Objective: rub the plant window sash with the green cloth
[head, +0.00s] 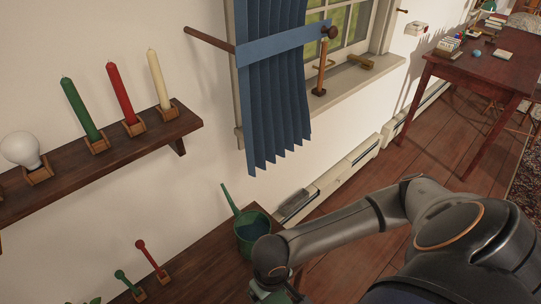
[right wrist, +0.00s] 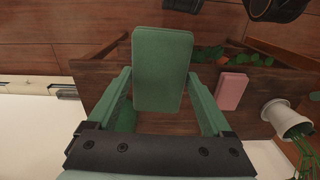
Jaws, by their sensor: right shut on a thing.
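My right gripper (right wrist: 160,76) is shut on the green cloth (right wrist: 163,55), a flat, rounded green pad between its two green fingers in the right wrist view. The cloth is held over a dark wooden table. In the head view my right arm reaches in from the right, and its wrist end is at the bottom edge, so the cloth cannot be made out clearly there. A window sash (head: 356,22) with pale bars shows at the top of the head view, partly behind a blue curtain (head: 275,95). The gripper is well below and apart from it. My left gripper is not in view.
A green watering can (head: 252,232) stands on the wooden table (head: 200,262). A pink block (right wrist: 232,90) and a white plant pot (right wrist: 287,119) show in the right wrist view. A wall shelf (head: 100,160) holds candles and a bulb. The windowsill (head: 345,88) carries a wooden-handled tool.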

